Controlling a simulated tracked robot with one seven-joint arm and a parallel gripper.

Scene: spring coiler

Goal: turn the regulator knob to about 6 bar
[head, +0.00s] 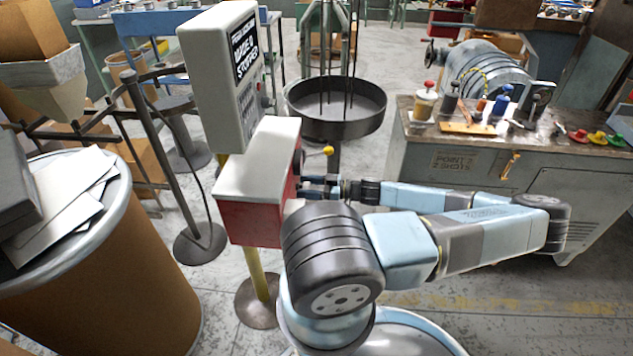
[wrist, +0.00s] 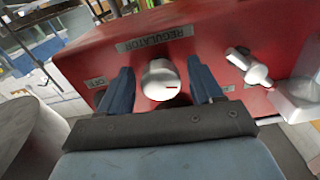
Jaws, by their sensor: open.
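The regulator knob (wrist: 161,80) is a round white knob with a dark mark near its lower right edge. It sits on the face of a red box under a "REGULATOR" label (wrist: 154,38) in the wrist view. My gripper (wrist: 162,88) is open, with one dark blue finger on each side of the knob; I cannot tell whether either finger touches it. In the head view the red box (head: 248,215) has a pale top, and my gripper (head: 308,188) reaches its right face. The knob is hidden there. No pressure reading is legible.
A white lever (wrist: 248,66) sticks out of the red panel to the right of the knob. An "OFF" label (wrist: 97,82) is at its left. In the head view a grey display box (head: 222,75) stands above the red box, and a round black pan (head: 337,125) is behind my gripper.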

